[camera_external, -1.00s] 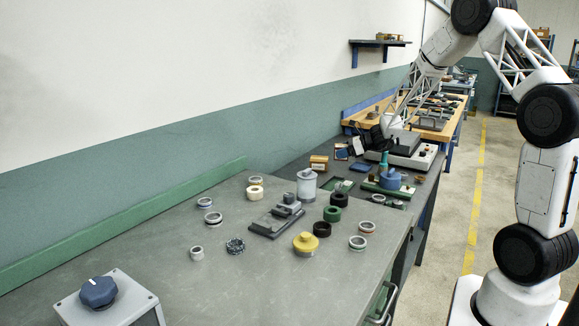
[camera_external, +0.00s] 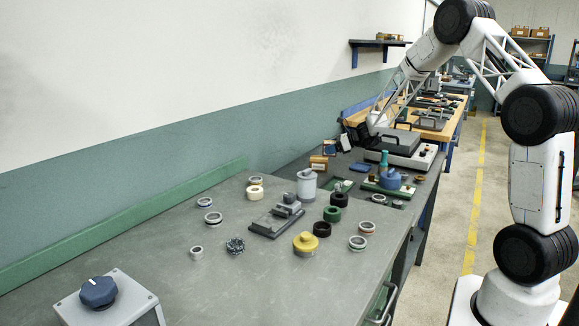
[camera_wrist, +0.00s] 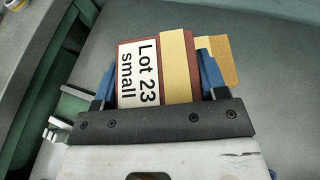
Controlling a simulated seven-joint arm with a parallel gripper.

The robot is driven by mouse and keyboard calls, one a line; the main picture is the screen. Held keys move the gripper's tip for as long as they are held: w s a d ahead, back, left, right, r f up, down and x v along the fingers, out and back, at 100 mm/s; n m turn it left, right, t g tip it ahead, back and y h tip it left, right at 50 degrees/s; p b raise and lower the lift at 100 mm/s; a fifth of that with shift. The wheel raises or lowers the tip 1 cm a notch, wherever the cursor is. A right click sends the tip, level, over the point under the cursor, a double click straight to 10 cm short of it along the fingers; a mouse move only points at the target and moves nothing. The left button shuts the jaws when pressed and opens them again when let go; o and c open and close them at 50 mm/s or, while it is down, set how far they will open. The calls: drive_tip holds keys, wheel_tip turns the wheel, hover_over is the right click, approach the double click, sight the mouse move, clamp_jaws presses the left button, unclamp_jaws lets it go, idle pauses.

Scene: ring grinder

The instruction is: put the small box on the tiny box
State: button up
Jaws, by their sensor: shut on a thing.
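The small box (camera_wrist: 178,68) is red-brown with a yellow band and a white label reading "Lot 23 small". My gripper (camera_wrist: 157,82) is shut on it, with a blue fingertip at each side. A tan box (camera_wrist: 228,65) shows partly behind the held box in the wrist view; its label is hidden, so I cannot confirm that it is the tiny box. In the external view a tan box (camera_external: 318,162) stands on the dark far bench, and my gripper (camera_external: 335,145) is just behind and above it, to the right. Whether the boxes touch is unclear.
A flat blue item (camera_external: 360,168) lies right of the tan box. A grey machine with a handle (camera_external: 402,145) and a blue fixture on a green board (camera_external: 391,181) stand further right. The near bench (camera_external: 150,245) holds several rings and a grey canister (camera_external: 306,185).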

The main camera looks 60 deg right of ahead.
hover_over(319, 158)
drive_tip(key=shift+a+f, duration=0.15)
drive_tip(key=shift+f, duration=0.2)
idle(0.4)
drive_tip(key=shift+f, duration=1.7)
drive_tip(key=shift+s+f, duration=0.1)
drive_tip(key=shift+f, duration=0.05)
drive_tip(key=o, duration=1.1)
drive_tip(key=v, duration=1.2)
